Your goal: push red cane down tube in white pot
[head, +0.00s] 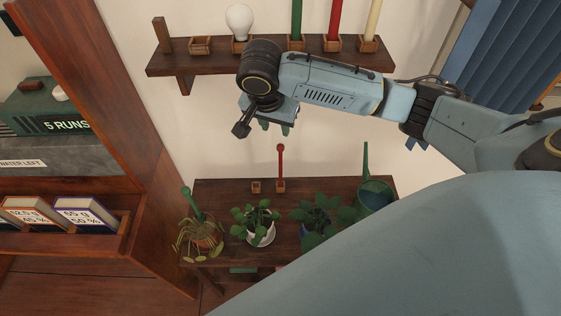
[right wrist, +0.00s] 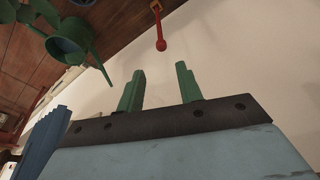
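The red cane (head: 280,163) has a round knob on top and stands upright in a small wooden holder at the back of the lower shelf. It also shows at the top of the right wrist view (right wrist: 160,32). The white pot (head: 263,237) holds a leafy green plant on the same shelf, left of and in front of the cane. Leaves hide any tube in it. My right gripper (head: 275,127) is above the cane, apart from it, below the upper shelf. In the right wrist view its two green fingers (right wrist: 159,72) are apart with nothing between them. My left gripper is out of view.
The lower shelf (head: 330,187) also bears a terracotta pot (head: 208,238) with a green cane (head: 192,204), a blue-potted plant (head: 318,214), an empty wooden holder (head: 256,187) and a green watering can (head: 370,203). The upper shelf (head: 215,63) carries a bulb and upright coloured rods.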

